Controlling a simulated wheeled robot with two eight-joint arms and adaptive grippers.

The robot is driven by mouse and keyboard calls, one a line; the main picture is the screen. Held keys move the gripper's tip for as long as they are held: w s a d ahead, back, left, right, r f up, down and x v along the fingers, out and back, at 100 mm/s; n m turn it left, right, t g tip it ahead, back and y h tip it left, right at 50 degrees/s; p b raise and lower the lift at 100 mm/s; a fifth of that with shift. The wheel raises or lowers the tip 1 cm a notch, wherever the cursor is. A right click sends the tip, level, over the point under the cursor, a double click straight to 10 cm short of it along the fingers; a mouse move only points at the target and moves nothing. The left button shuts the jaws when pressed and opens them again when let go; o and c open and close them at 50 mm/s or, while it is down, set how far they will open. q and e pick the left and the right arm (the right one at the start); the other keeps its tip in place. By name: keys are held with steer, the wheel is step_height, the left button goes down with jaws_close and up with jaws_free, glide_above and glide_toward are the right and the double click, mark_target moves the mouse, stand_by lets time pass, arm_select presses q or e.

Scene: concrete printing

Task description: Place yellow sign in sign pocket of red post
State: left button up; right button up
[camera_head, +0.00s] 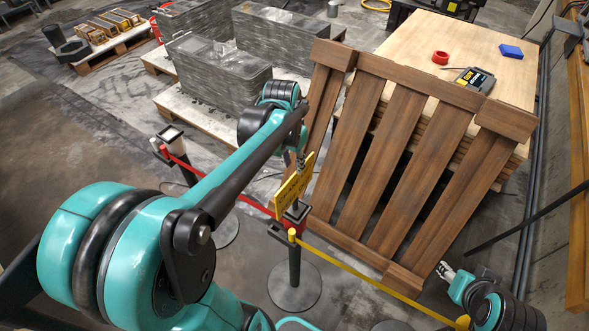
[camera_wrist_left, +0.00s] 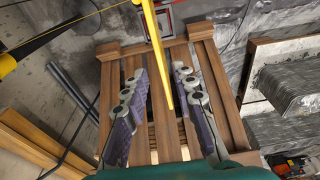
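The yellow sign (camera_head: 293,187) stands at a slant at the top of the red post (camera_head: 299,226), in front of the wooden pallet. In the left wrist view the sign (camera_wrist_left: 158,50) shows edge-on as a narrow yellow strip. My left gripper (camera_wrist_left: 162,70) has its two fingers apart, one on each side of the strip, with gaps visible. In that view a red frame at the post top shows beyond the sign. Whether the sign's lower edge sits in the pocket cannot be told. My right gripper (camera_head: 446,270) is low at the right, apart from the sign.
A slatted wooden pallet (camera_head: 385,165) leans against a stack of boards just behind the post. A yellow belt (camera_head: 365,277) runs right from the post; a red belt (camera_head: 210,178) runs left to another post (camera_head: 172,140). Concrete blocks (camera_head: 215,70) stand behind.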

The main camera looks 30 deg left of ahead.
arm_select(q)
steer(key=shift+s+r, duration=0.1)
steer(key=shift+r, duration=0.35)
steer(key=s+d+n+t, duration=0.1)
steer(key=s+d+t, duration=0.4)
steer(key=s+d, duration=0.4)
steer(key=shift+s+d+r, duration=0.2)
steer(key=shift+s+d, duration=0.2)
steer(key=shift+d, duration=0.45)
step_height(320, 180, down, 18)
steer(key=b, duration=1.8)
steer(key=shift+f, duration=0.25)
